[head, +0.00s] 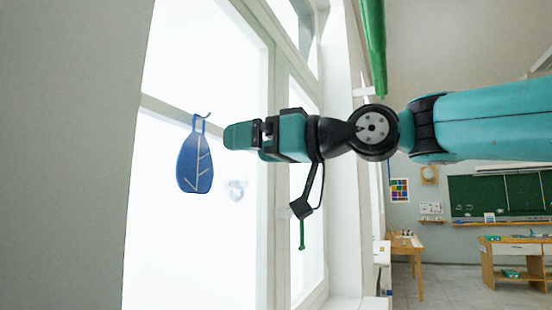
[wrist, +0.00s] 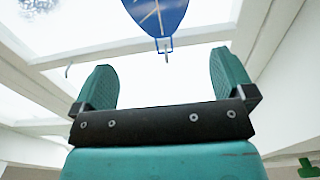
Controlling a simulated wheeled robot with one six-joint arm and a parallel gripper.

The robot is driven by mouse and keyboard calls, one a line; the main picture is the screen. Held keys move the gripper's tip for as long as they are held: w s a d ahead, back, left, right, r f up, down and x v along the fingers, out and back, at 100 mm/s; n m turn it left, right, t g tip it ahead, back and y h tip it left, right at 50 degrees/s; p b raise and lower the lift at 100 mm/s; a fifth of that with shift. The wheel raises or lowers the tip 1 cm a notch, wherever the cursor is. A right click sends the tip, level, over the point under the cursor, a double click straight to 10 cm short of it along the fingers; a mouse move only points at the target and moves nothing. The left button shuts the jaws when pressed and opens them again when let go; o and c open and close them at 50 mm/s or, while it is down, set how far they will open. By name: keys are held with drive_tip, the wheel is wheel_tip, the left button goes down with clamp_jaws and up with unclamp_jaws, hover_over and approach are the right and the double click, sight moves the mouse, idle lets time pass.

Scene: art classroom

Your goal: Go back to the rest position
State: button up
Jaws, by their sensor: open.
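A blue leaf-shaped ornament (head: 195,165) with pale veins hangs from a small hook in front of the bright window at the left of the head view. It also shows at the top of the wrist view (wrist: 155,14), upside down, with its loop pointing toward my gripper. My gripper (head: 243,136) is just right of the ornament in the head view, apart from it. In the wrist view the two teal fingers of my gripper (wrist: 163,76) stand wide apart with nothing between them. The ornament is beyond the fingertips.
The window frame (head: 276,180) runs close behind my arm. A second small hook (wrist: 68,71) shows in the wrist view. A green hanging thing (head: 374,45) is above my arm. A wooden table (head: 408,247), a desk (head: 515,250) and a green chalkboard (head: 490,193) stand far right, with open floor between.

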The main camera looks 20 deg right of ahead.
drive_tip(key=s+a+f+m+g+h, duration=0.1)
drive_tip(key=s+f+g+h, duration=0.2)
drive_tip(key=f, duration=0.9)
drive_tip(key=s+f+m+g+h, duration=0.1)
drive_tip(key=s+f+g, duration=0.3)
drive_tip(key=f, duration=0.8)
drive_tip(key=s+d+f+g+h, duration=0.2)
drive_tip(key=s+f+g+h, duration=0.2)
drive_tip(key=s+f, duration=1)
drive_tip(key=shift+d+f+g+h+b, duration=0.3)
drive_tip(key=shift+f+g, duration=0.6)
drive_tip(key=shift+f, duration=0.05)
drive_tip(key=shift+w, duration=0.1)
